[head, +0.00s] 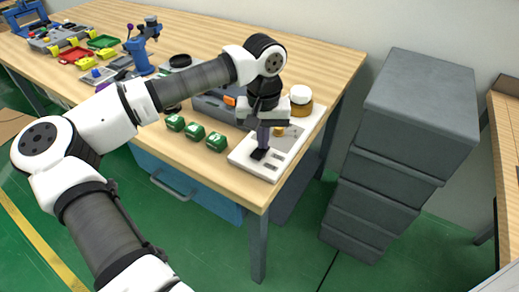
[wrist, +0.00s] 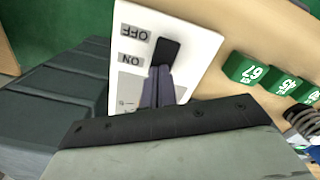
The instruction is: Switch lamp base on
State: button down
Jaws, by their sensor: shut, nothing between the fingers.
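The lamp base (head: 278,163) is a white flat panel at the right front corner of the wooden table. A jar with a white lid (head: 301,97) and amber body stands at its far end. In the wrist view the lamp base (wrist: 193,45) carries OFF and ON labels (wrist: 132,47) beside a black switch (wrist: 167,51). My gripper (head: 261,150) points down over the near part of the base. In the wrist view my gripper (wrist: 161,75) is shut and empty, its tips at the ON-side end of the switch. I cannot tell whether they touch it.
Several green numbered blocks (head: 195,133) stand left of the base. A grey case (head: 213,107) lies behind them. A tall grey drawer cabinet (head: 408,133) stands right of the table, across a gap. A blue fixture (head: 140,55) and coloured trays stand farther left.

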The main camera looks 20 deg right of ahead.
jog(key=shift+r+p, duration=1.9)
jog(key=shift+r, duration=1.55)
